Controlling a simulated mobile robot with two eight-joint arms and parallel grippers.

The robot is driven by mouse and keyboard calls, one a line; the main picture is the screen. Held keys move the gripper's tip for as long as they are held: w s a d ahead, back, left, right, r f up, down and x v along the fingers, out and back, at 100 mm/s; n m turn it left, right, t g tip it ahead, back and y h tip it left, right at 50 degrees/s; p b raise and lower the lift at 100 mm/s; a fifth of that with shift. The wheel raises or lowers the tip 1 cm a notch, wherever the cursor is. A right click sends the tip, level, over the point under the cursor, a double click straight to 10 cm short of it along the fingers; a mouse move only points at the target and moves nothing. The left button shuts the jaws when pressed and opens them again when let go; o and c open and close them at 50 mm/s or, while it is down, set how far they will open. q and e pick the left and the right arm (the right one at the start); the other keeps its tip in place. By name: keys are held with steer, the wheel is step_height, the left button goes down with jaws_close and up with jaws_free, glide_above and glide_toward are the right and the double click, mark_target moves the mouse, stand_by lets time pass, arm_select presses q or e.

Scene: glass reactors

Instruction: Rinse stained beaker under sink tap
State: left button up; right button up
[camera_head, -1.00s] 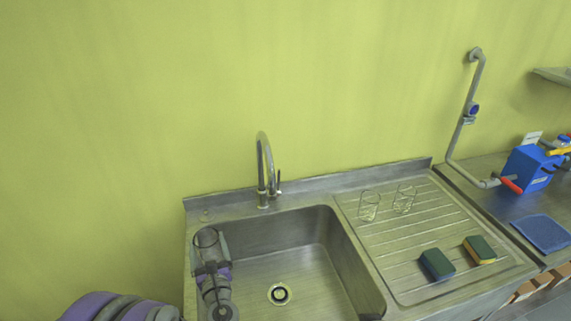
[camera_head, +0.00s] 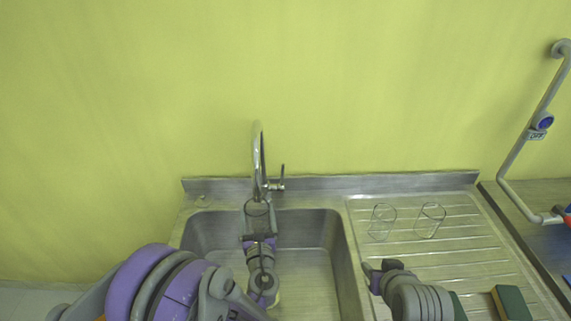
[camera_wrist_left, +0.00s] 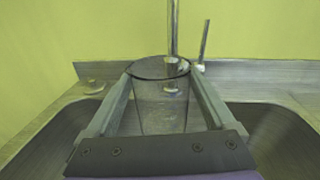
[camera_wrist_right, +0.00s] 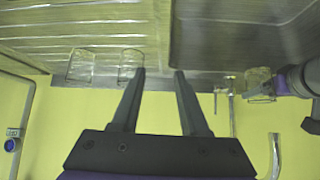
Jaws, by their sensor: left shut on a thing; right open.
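My left gripper (camera_head: 258,238) is shut on a clear glass beaker (camera_head: 257,213) and holds it upright over the back of the sink, in front of the tap (camera_head: 258,160). In the left wrist view the beaker (camera_wrist_left: 160,105) sits between the fingers, with the tap column (camera_wrist_left: 173,30) behind its rim. I cannot tell whether the spout is right over its mouth. No water shows, and no stain can be made out. The tap lever (camera_head: 283,172) stands right of the tap. My right gripper (camera_head: 375,274) is open and empty at the sink's right edge; its fingers (camera_wrist_right: 160,72) show apart.
Two clear glasses (camera_head: 382,222) (camera_head: 430,220) stand on the ribbed drainboard (camera_head: 470,235). A green sponge (camera_head: 512,303) lies at its front right, another is partly hidden by my right arm. The sink basin (camera_head: 315,265) is otherwise empty. A grey pipe (camera_head: 530,135) rises at the far right.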

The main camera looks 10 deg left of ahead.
arm_select(q)
steer(key=f+b, duration=0.2)
steer(key=f, duration=0.1)
steer(key=f+b, duration=0.1)
steer(key=f, duration=0.1)
steer(key=shift+s+d, duration=0.25)
steer(key=shift+s, duration=0.15)
arm_select(e)
steer(key=w+a+n+t+y, duration=0.2)
steer(key=w+a+t, duration=0.1)
steer(key=w+a, duration=0.75)
arm_select(q)
steer(key=f+b, duration=0.1)
steer(key=w+f+b, duration=0.1)
steer(key=f+b, duration=0.1)
arm_select(e)
steer(key=t+y, duration=0.4)
steer(key=t, duration=0.1)
glide_toward(283, 167)
steer(key=w, duration=0.2)
arm_select(q)
steer(key=shift+w+r+p, duration=0.2)
steer(key=shift+r+p, duration=0.4)
steer(key=shift+r, duration=0.45)
arm_select(e)
steer(key=shift+n, duration=0.4)
steer(key=x, duration=1.2)
steer(key=shift+s+a+f, duration=0.15)
steer(key=shift+a+f, duration=0.15)
steer(key=shift+f, duration=0.1)
